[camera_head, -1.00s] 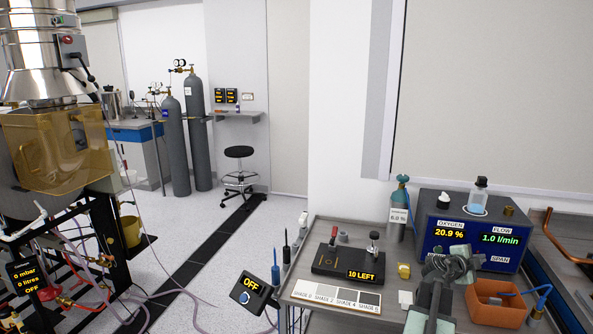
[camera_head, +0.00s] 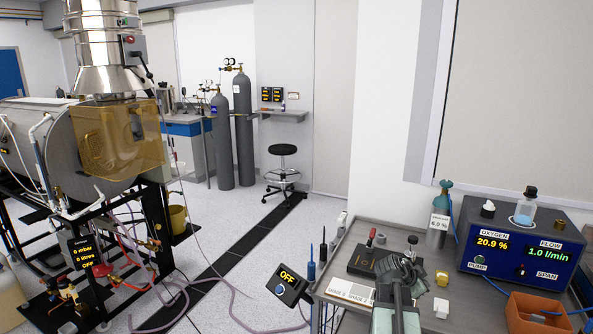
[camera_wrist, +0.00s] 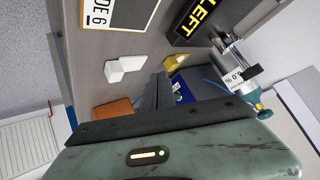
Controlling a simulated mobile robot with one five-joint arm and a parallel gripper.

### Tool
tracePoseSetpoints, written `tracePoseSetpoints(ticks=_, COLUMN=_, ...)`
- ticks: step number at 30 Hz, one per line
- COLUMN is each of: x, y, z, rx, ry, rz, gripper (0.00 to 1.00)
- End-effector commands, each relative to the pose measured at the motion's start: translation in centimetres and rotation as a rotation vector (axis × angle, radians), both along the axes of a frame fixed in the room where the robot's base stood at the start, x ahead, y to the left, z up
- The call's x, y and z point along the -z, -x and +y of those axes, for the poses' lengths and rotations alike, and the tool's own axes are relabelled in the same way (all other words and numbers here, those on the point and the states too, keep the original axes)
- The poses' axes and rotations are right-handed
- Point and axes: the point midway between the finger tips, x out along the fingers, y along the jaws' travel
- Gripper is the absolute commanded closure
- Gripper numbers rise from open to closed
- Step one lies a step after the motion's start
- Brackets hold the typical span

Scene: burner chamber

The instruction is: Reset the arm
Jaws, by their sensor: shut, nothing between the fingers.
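My gripper (camera_head: 402,268) is at the end of my grey-green arm, above the grey bench top at the right of the head view. It covers part of the black box (camera_head: 362,262) and of the shade card (camera_head: 350,291). In the wrist view the dark fingers of my gripper (camera_wrist: 158,90) are together, with nothing between them. The wrist view also shows the box's yellow "LEFT" label (camera_wrist: 195,18) and the card's end (camera_wrist: 118,14).
The oxygen analyser (camera_head: 515,250), small gas bottle (camera_head: 440,222) and orange bin (camera_head: 540,313) stand right of my gripper. A yellow block (camera_head: 442,278) and a white block (camera_head: 441,307) lie close by. An "OFF" switch box (camera_head: 288,284) is at the bench's left side.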

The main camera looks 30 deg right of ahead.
Motion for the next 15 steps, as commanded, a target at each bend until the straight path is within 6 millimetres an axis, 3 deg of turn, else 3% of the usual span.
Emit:
tracePoseSetpoints(ticks=1, x=1.0, y=-2.3, z=3.9, rx=-0.091, ry=-0.049, rz=0.066, gripper=1.0)
tracePoseSetpoints(ticks=3, x=2.5, y=-4.9, z=9.5, rx=-0.232, ry=-0.125, rz=0.174, gripper=1.0)
tracePoseSetpoints(ticks=7, x=5.0, y=-8.2, z=20.2, rx=-0.525, ry=-0.251, rz=0.368, gripper=1.0)
tracePoseSetpoints(ticks=11, x=6.9, y=-9.7, z=31.4, rx=-0.857, ry=-0.36, rz=0.555, gripper=1.0)
tracePoseSetpoints(ticks=15, x=8.2, y=-9.2, z=43.1, rx=-1.241, ry=-0.449, rz=0.733, gripper=1.0)
